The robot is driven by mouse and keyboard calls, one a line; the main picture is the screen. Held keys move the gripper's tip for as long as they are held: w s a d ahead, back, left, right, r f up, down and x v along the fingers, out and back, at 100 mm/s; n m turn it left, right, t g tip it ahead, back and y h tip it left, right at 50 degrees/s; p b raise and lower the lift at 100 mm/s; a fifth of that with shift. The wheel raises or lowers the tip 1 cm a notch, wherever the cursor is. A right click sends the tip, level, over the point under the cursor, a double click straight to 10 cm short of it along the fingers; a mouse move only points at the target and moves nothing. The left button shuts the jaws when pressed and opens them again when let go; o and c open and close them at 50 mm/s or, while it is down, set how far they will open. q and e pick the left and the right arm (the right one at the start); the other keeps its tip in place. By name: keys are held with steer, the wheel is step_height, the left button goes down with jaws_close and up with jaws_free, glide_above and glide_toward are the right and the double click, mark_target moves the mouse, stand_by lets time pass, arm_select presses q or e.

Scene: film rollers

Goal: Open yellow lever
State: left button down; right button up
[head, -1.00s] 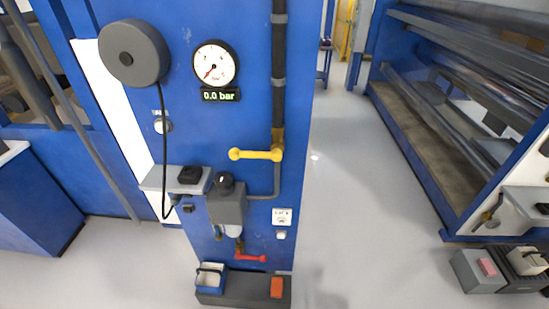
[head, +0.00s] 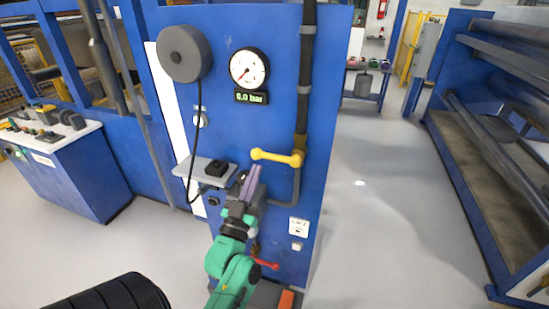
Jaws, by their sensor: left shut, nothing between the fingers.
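The yellow lever (head: 277,157) is on the front of the blue machine panel (head: 330,130). It lies roughly horizontal, its handle pointing left from a pivot on the dark vertical pipe (head: 303,90). My left gripper (head: 251,177) comes up from below, shut and empty. Its fingertips are just below the left end of the yellow handle in the picture; I cannot tell whether they touch it. A red lever (head: 264,263) sits lower, partly behind my left arm. The regulator below the yellow lever is mostly hidden by my gripper. My right gripper is not in view.
A gauge (head: 249,69) with a display reading 0.0 bar and a grey reel (head: 185,53) are above. A small grey shelf (head: 190,169) juts out left of my gripper. A control desk (head: 60,160) stands left. Open floor (head: 390,220) lies right.

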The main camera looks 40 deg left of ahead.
arm_select(q)
step_height(320, 180, up, 5)
steer(key=p, duration=0.5)
glide_above(266, 156)
steer(key=shift+w+d+r, duration=0.1)
steer(key=shift+d+r, duration=0.05)
steer(key=f, duration=0.2)
steer(key=s+f, duration=0.1)
steer(key=f, duration=0.1)
steer(key=shift+d+f, duration=0.2)
steer(key=shift+f, duration=0.15)
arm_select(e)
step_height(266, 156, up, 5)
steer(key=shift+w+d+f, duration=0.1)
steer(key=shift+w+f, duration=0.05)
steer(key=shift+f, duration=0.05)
arm_select(q)
steer(key=shift+f, duration=0.1)
